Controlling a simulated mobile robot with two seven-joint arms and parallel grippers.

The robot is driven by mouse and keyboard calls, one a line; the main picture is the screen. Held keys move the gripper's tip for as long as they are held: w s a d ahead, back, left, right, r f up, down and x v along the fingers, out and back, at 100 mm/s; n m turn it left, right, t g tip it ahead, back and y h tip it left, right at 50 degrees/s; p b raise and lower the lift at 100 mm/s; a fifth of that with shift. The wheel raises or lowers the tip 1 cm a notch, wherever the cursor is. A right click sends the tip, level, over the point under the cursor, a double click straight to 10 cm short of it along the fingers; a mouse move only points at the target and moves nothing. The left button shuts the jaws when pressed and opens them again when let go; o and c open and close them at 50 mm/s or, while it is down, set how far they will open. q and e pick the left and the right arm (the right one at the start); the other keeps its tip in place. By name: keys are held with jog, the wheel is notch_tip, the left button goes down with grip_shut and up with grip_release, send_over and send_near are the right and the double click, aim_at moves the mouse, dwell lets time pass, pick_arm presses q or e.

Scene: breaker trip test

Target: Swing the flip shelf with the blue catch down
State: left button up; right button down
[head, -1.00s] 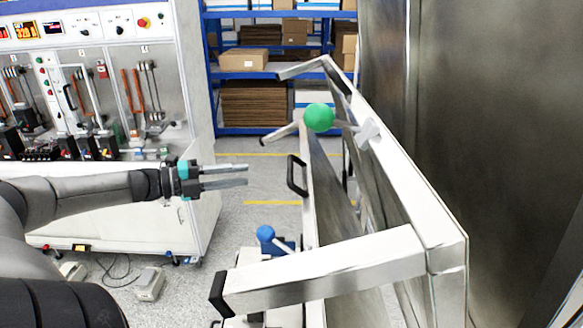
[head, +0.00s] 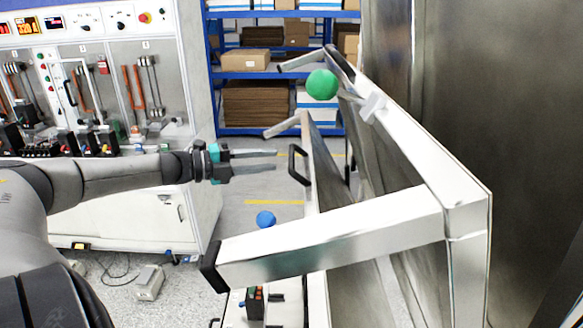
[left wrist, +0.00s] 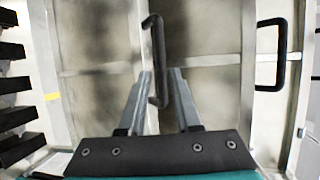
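The flip shelf with the blue catch stands folded up as a narrow upright panel (head: 317,150), with a black handle (head: 298,165) on its near side. My left gripper (head: 275,160) is open and empty, fingers pointing right, just short of the handle. In the left wrist view the black handle (left wrist: 158,60) appears between the open fingertips (left wrist: 160,75); contact is not visible. My right gripper is not in view.
A metal frame with arms (head: 330,240) and a green ball (head: 322,84) stands right of the shelf. A second black handle (left wrist: 280,55) shows in the wrist view. A breaker bench (head: 90,100) stands left, blue shelving (head: 285,75) behind. Open floor lies between them.

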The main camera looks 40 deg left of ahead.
aim_at(291, 155)
pick_arm(q)
jog(key=shift+b+x, duration=0.95)
jog(key=shift+x, duration=2.35)
grip_shut()
